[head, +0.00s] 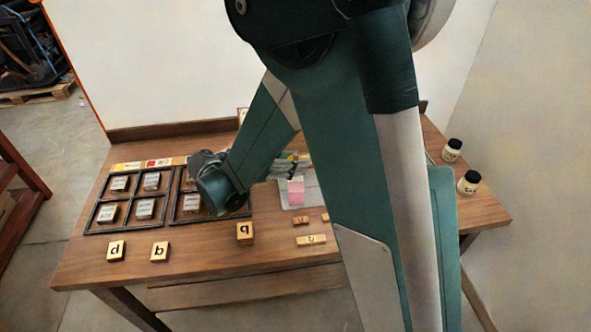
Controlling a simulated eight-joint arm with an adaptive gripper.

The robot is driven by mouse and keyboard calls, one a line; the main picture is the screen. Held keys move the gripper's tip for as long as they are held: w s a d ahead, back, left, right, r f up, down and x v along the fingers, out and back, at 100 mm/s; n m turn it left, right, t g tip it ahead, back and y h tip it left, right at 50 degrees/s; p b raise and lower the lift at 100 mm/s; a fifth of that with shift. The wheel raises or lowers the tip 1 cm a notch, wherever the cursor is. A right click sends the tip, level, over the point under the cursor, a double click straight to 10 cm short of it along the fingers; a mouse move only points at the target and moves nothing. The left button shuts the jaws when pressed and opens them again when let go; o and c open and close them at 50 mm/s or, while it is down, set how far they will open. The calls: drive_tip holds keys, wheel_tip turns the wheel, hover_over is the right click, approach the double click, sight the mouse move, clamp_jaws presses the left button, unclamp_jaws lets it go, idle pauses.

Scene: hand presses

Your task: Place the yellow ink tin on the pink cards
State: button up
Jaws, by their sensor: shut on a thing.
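My gripper (289,166) reaches to the right from my wrist and is over the back of the table, just behind and above the pink cards as seen here. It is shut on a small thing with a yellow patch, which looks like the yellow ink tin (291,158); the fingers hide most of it. The pink cards (296,193) lie in a small stack on a pale grey board (312,192). My arm covers the right part of that board. I cannot tell the exact height of the tin above the cards.
Black divided trays (104,215) with several small labelled blocks stand on the left of the wooden table (190,262). Letter blocks "d" (116,250), "b" (159,251) and "q" (244,232) stand near the front. Two dark jars (468,183) (452,150) stand at right.

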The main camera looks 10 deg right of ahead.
drive_tip(key=shift+f+b, duration=0.5)
drive_tip(key=shift+f, duration=1.25)
drive_tip(key=shift+f, duration=0.2)
drive_tip(key=o, duration=1)
drive_tip(key=shift+r, duration=0.2)
drive_tip(key=shift+a+r, duration=0.1)
drive_tip(key=p+v, duration=0.2)
drive_tip(key=v, duration=0.9)
drive_tip(key=shift+s+a, duration=0.2)
drive_tip(key=shift+a, duration=0.15)
